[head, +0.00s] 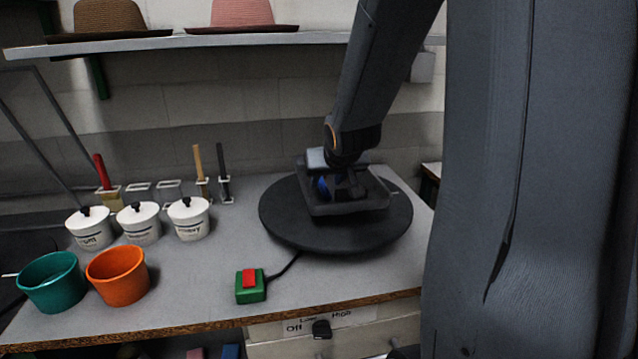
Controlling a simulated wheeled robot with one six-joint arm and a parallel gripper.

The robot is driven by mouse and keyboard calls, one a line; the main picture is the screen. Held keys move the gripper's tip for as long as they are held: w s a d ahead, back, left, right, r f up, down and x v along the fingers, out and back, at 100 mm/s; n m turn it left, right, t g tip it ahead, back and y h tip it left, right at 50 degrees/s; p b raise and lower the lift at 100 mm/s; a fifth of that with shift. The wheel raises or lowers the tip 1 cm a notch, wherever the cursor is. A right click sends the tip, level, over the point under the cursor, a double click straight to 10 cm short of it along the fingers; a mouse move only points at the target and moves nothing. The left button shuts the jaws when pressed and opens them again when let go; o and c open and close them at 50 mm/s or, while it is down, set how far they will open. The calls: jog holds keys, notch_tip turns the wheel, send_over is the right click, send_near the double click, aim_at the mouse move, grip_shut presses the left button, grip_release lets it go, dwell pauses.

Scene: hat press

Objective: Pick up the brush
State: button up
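Three upright handles that look like brushes stand at the back of the table: a red one (101,171), a light wooden one (197,162) and a dark one (221,160). The red one stands in a tan holder, the other two in small clear holders. Their lower ends are hard to make out. My gripper (340,192) is to their right, pointing down over the black round turntable (285,232), apart from all three. A dark square part and a bit of blue show around it. Its fingertips are hidden, so I cannot tell whether it is open or holds anything.
White lidded pots (141,226), a green cup (50,284) and an orange cup (117,278) stand on the left. A red button on a green box (250,286) sits at the front. A shelf (180,41) with hats hangs above. The table between pots and turntable is clear.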

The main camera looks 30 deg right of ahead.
aim_at(323, 185)
jog(key=shift+x, duration=1.8)
jog(key=shift+r, duration=0.1)
jog(key=shift+c, duration=0.3)
grip_shut()
